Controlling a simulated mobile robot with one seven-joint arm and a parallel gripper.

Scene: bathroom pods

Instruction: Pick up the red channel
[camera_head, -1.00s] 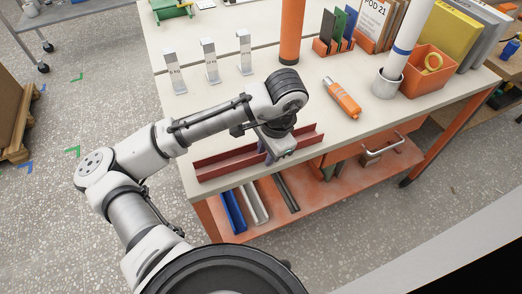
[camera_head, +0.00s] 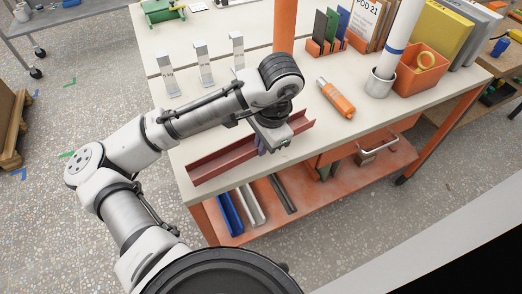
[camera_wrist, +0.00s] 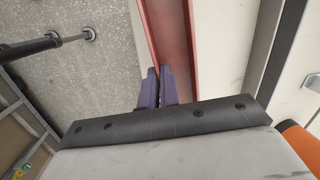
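The red channel (camera_head: 222,160) is a long, open-topped trough along the front edge of the white worktop, slanting up to the right. My gripper (camera_head: 268,147) is over its right half, pointing down at its near wall. In the wrist view the red channel (camera_wrist: 172,35) runs up from my gripper (camera_wrist: 158,88). The purple fingers stand close together, one on each side of the channel's left wall, and look shut on it. The fingertips are partly hidden, and I cannot tell whether the channel is clear of the worktop.
An orange marker-like tool (camera_head: 337,98) lies right of the channel. Several upright metal brackets (camera_head: 204,65) and an orange post (camera_head: 284,28) stand behind. A grey cup with a white tube (camera_head: 380,83) and an orange bin (camera_head: 420,75) are at right. Blue, white and grey channels (camera_head: 230,213) lie on the lower shelf.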

